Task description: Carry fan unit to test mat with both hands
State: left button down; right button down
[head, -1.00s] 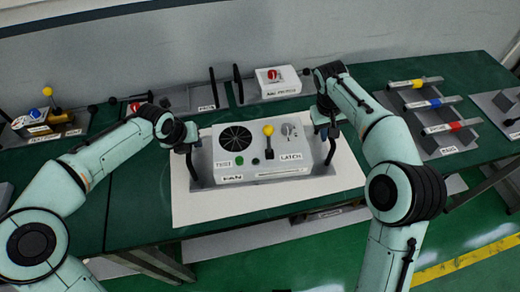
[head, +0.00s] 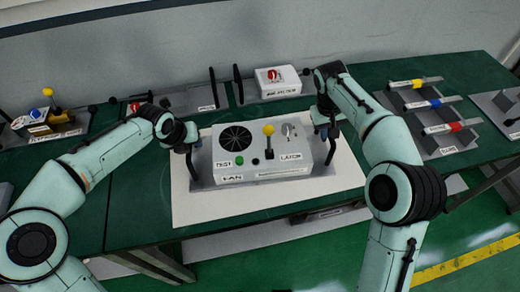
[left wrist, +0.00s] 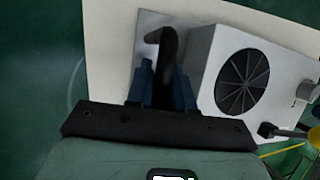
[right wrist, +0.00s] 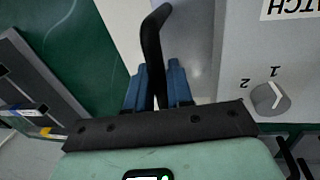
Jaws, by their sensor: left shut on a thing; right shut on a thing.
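The fan unit (head: 262,162) is a light grey box with a round black fan grille, a yellow-knobbed lever, a green button, a dial and a black handle at each side. It sits over the white test mat (head: 205,212) in the head view; I cannot tell whether it touches the mat. My left gripper (head: 190,150) is shut on the left handle, and in the left wrist view its blue fingers flank the black handle (left wrist: 168,50). My right gripper (head: 325,130) is shut on the right handle, which also shows in the right wrist view (right wrist: 153,40).
A white box with a red switch (head: 277,82) stands behind the fan unit. A rack with coloured tabs (head: 432,105) is at the right. A unit with a yellow knob (head: 45,115) is at the far left. Bare green table (head: 130,215) lies left of the mat.

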pick_arm(q)
jog(key=shift+w+r, duration=0.1)
jog(key=shift+r, duration=0.1)
pick_arm(e)
jog(key=shift+w+r, duration=0.1)
jog(key=shift+r, duration=0.05)
